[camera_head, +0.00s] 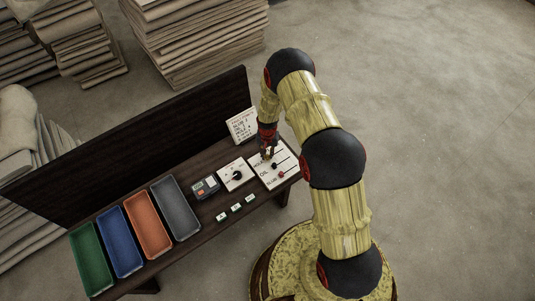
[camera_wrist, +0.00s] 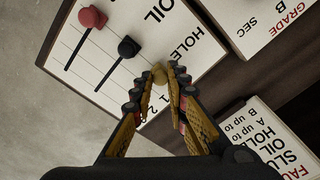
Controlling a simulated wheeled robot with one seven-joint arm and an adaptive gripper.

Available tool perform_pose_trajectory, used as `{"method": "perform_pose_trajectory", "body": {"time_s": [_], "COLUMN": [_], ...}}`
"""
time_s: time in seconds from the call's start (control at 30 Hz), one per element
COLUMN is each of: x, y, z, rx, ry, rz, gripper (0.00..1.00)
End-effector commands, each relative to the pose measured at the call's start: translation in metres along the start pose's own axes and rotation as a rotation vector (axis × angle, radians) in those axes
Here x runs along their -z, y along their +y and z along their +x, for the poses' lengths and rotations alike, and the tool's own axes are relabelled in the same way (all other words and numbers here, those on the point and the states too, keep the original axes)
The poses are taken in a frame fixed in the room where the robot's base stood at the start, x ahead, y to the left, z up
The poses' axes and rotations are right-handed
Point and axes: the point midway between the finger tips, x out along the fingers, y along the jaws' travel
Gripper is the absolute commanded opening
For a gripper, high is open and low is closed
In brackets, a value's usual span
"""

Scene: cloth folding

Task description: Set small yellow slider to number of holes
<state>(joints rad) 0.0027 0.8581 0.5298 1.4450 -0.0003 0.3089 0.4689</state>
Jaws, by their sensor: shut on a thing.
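A white slider panel (camera_head: 286,157) stands at the right end of the dark bench, and it fills the upper left of the wrist view (camera_wrist: 100,58). It carries lettering such as OIL and HOLE. A small yellow slider knob (camera_wrist: 159,71) sits at the HOLE track. My gripper (camera_wrist: 160,86) is over the panel with its fingertips on either side of this knob, shut on it. Digits 1 and 2 show beside the fingers; the rest of the scale is hidden. In the head view my gripper (camera_head: 267,150) covers the yellow knob.
Black (camera_wrist: 128,47) and red (camera_wrist: 92,17) slider knobs sit on neighbouring tracks. A dial panel (camera_head: 237,175) lies left of the slider panel. A text card (camera_head: 242,125) stands behind. Green, blue, orange and grey trays (camera_head: 175,207) line the bench's left.

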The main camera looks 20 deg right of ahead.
Motion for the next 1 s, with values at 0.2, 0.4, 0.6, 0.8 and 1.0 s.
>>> {"method": "perform_pose_trajectory", "body": {"time_s": [0.2, 0.4, 0.6, 0.8, 1.0], "x": [0.003, 0.026, 0.044, 0.044, 0.043], "y": [0.002, 0.024, 0.043, 0.042, 0.042], "z": [0.000, 0.001, 0.000, -0.001, -0.001], "rx": [0.001, 0.001, 0.001, 0.001, 0.001], "ry": [0.001, 0.003, 0.002, 0.002, 0.002], "rz": [0.001, 0.004, 0.001, -0.001, -0.001], "gripper": [0.00, 0.00, 0.00, 0.00, 0.24]}}
